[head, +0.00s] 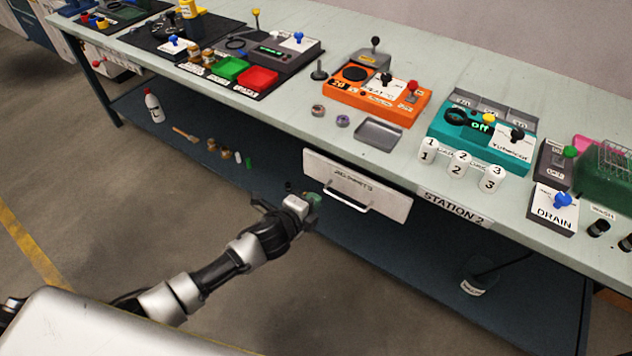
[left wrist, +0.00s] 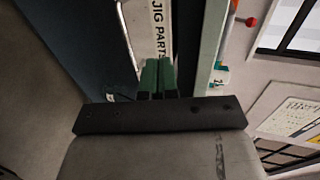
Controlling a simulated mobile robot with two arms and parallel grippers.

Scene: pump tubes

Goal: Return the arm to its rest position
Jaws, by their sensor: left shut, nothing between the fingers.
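My left arm reaches in from the lower left in the head view. Its gripper (head: 314,199) is in front of the workbench, below the bench top and just left of the white drawer front. In the left wrist view the green fingers of the gripper (left wrist: 157,66) are together with nothing between them. The fingers point toward the drawer front labelled JIG PARTS (left wrist: 143,40); I cannot tell how small the gap is. My right gripper is in neither view.
The drawer front (head: 391,196) with its handle (head: 347,203) hangs under the bench top (head: 300,118). On the bench are an orange unit (head: 350,96), a teal unit (head: 462,142), numbered white cylinders (head: 459,163) and a grey tray (head: 379,134). A lower shelf (head: 385,255) runs underneath. Floor in front is open.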

